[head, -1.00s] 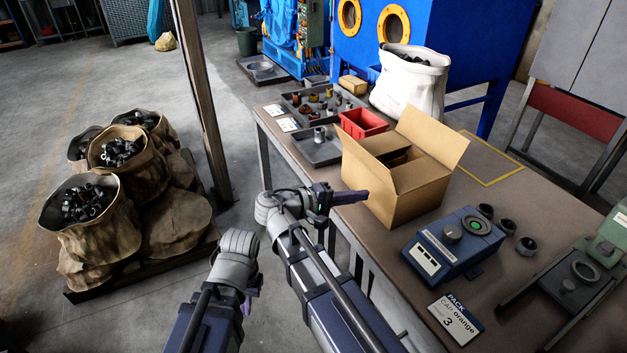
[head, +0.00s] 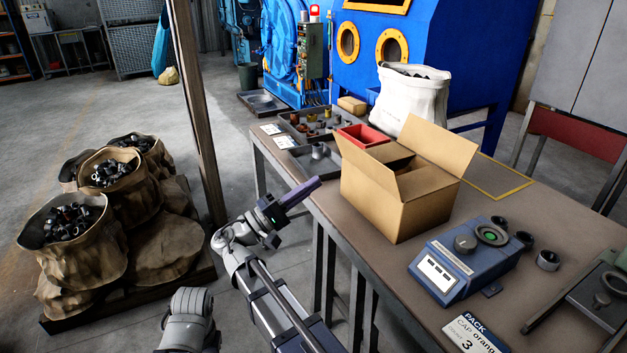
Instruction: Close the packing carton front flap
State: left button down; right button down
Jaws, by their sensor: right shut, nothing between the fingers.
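The brown cardboard packing carton (head: 398,212) stands on the table. A wide flap stands raised along its left side (head: 367,168), and another is raised and splayed outward at the right (head: 442,143). A lower cardboard panel shows inside the opening. I cannot tell which flap is the front one. My right gripper (head: 316,184) is shut and empty, with its purple fingers pointing up and right. In the picture it is left of the carton by the table's left edge, apart from the carton. Of my left arm only a grey joint shows at the bottom; its gripper is out of view.
The brown table (head: 385,275) also bears a blue scale (head: 455,265), a label card (head: 470,335), a red bin (head: 362,136), a parts tray (head: 315,158) and a white sack (head: 408,100). Filled sacks (head: 90,240) and a post (head: 197,110) stand to the left.

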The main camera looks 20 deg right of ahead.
jog(key=p, duration=0.4)
send_near(360, 151)
jog(key=x, duration=0.5)
jog(key=shift+w+d+r, duration=0.1)
jog(key=shift+x, duration=0.8)
